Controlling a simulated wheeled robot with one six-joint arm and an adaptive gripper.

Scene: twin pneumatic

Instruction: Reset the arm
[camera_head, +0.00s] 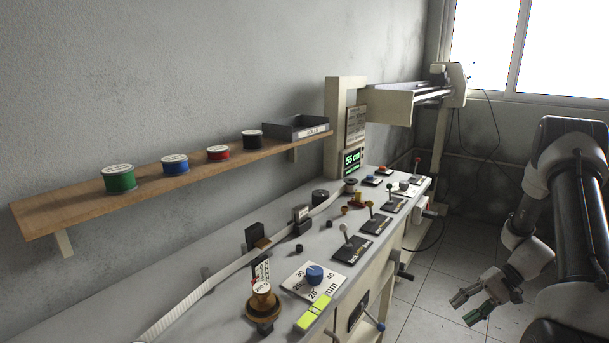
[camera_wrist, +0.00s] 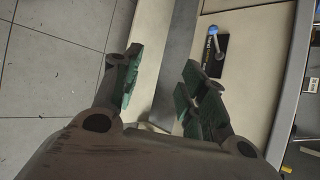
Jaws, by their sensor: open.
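My gripper (camera_head: 474,304) is at the lower right in the head view, out over the tiled floor and to the right of the workbench. Its two green-padded fingers stand apart, with nothing between them. In the wrist view my gripper (camera_wrist: 160,90) is also open and empty. Behind the fingers there are the floor, the bench's cream side and a blue-knobbed lever (camera_wrist: 213,31) on a dark plate. My arm is folded at the right edge of the head view.
A long bench (camera_head: 215,318) carries levers, a blue dial (camera_head: 315,272) and a green display (camera_head: 352,161). A wooden shelf (camera_head: 62,208) holds several coloured spools and a dark tray (camera_head: 290,128). Handles stick out from the bench front. The tiled floor (camera_head: 415,320) beside it is clear.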

